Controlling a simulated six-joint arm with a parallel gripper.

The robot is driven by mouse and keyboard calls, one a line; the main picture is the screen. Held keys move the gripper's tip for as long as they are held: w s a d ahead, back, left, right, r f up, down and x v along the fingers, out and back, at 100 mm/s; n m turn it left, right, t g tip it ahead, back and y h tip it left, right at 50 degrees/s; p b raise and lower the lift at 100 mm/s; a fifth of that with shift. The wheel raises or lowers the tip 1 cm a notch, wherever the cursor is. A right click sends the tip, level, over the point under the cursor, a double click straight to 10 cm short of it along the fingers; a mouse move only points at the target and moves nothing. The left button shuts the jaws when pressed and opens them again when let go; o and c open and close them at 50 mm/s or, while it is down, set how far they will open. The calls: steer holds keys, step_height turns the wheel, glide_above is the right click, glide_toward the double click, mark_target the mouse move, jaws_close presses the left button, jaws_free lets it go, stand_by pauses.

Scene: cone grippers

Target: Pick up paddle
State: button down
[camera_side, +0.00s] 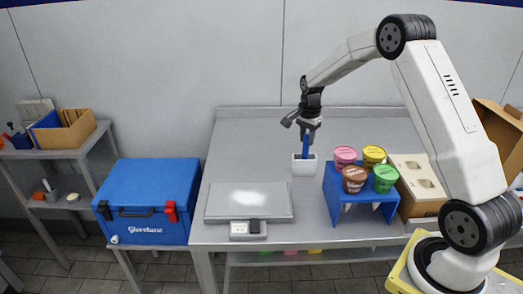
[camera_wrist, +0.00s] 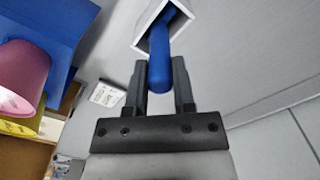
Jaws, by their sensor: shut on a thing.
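The blue paddle (camera_side: 306,146) stands upright in a white square holder (camera_side: 305,167) on the steel table. In the wrist view the blue handle (camera_wrist: 158,62) runs between the two dark fingers, with its far part inside the white holder (camera_wrist: 150,20). My gripper (camera_side: 307,130) is above the holder and shut on the paddle's handle; it also shows in the wrist view (camera_wrist: 159,92). The paddle's lower end is hidden inside the holder.
A blue stand (camera_side: 338,199) with several coloured tubs is close to the right of the holder. A flat scale (camera_side: 248,202) lies to the left. A blue cooler box (camera_side: 150,202) stands further left. The table behind the scale is clear.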

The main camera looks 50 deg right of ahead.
steer(key=shift+r, duration=5.05)
steer(key=shift+a, duration=0.1)
